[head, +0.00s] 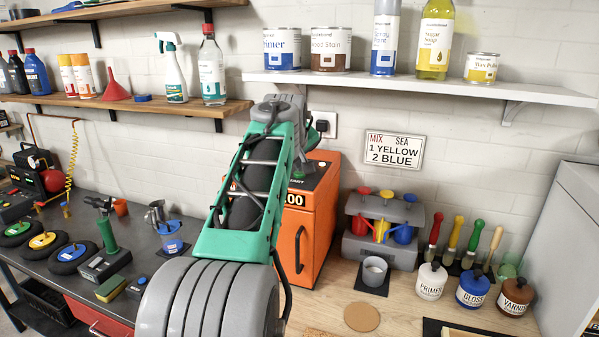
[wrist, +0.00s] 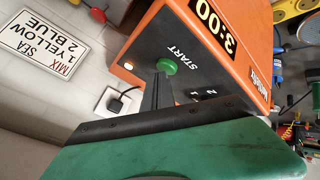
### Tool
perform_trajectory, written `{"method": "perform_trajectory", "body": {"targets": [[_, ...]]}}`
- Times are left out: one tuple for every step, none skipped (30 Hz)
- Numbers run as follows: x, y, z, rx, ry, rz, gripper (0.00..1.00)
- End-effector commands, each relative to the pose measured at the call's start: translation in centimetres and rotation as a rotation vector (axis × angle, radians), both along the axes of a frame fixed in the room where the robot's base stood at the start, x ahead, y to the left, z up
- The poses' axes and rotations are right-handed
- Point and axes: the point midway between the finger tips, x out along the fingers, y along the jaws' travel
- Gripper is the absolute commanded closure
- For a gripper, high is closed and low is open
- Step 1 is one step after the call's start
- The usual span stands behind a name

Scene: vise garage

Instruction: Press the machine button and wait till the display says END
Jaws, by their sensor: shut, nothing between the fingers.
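The orange machine (head: 308,225) stands on the bench against the wall, partly covered by my arm in the head view. My gripper (wrist: 160,88) is shut and empty. Its dark fingertips are right by the button; I cannot tell whether they touch it. In the head view my arm hides the button area and part of the display (head: 294,199), leaving "00" readable.
A grey dispenser (head: 381,235) with coloured funnels stands right of the machine, with a grey cup (head: 375,271) before it. Paint jars (head: 432,281) and brushes stand further right. A white shelf (head: 420,87) with cans hangs above. A plugged socket (head: 323,125) is behind the machine.

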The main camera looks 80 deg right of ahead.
Motion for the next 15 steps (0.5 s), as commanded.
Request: {"method": "perform_trajectory", "body": {"targets": [[0.0,0.0,0.1,0.001,0.000,0.000,1.00],[0.0,0.0,0.2,0.001,0.000,0.000,1.00],[0.0,0.0,0.4,0.001,0.000,0.000,1.00],[0.0,0.0,0.6,0.001,0.000,0.000,1.00],[0.0,0.0,0.8,0.001,0.000,0.000,1.00],[0.0,0.0,1.1,0.001,0.000,0.000,1.00],[0.0,0.0,1.3,0.001,0.001,-0.001,1.00],[0.0,0.0,1.5,0.001,0.001,-0.001,1.00],[0.0,0.0,1.6,0.000,0.000,0.000,1.00],[0.0,0.0,1.7,0.001,0.001,-0.001,1.00],[0.0,0.0,1.8,0.001,0.000,0.000,1.00],[0.0,0.0,1.7,0.001,0.000,0.000,1.00],[0.0,0.0,1.7,0.001,0.000,0.000,1.00],[0.0,0.0,1.7,0.001,0.000,0.000,1.00],[0.0,0.0,1.6,0.001,0.000,0.000,1.00]]}}
